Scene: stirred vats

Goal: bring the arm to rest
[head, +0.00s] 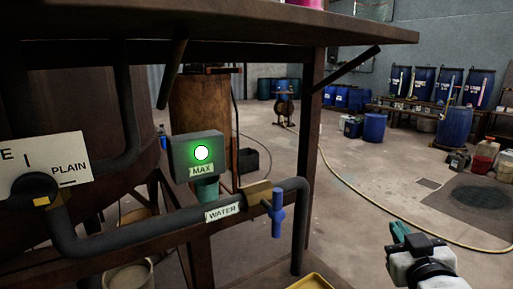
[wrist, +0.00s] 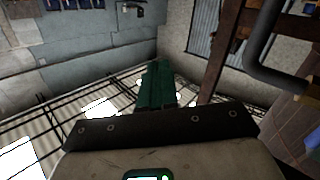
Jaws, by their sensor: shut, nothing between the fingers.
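My gripper (head: 399,232) is at the lower right of the head view, with its teal fingers pointing up and away over the floor. It is shut and empty, and touches nothing that I can see. In the wrist view the green fingers (wrist: 156,88) lie together, pointing toward the ceiling and wall. The rest of my arm is mostly outside the head view.
A vat stand with a water pipe (head: 155,233), a blue valve handle (head: 277,212) and a box with a lit green lamp (head: 197,157) stands to the left. A yellow tray (head: 311,282) shows at the bottom. Blue drums (head: 455,127) stand far right. The middle floor is open, crossed by a yellow hose (head: 352,190).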

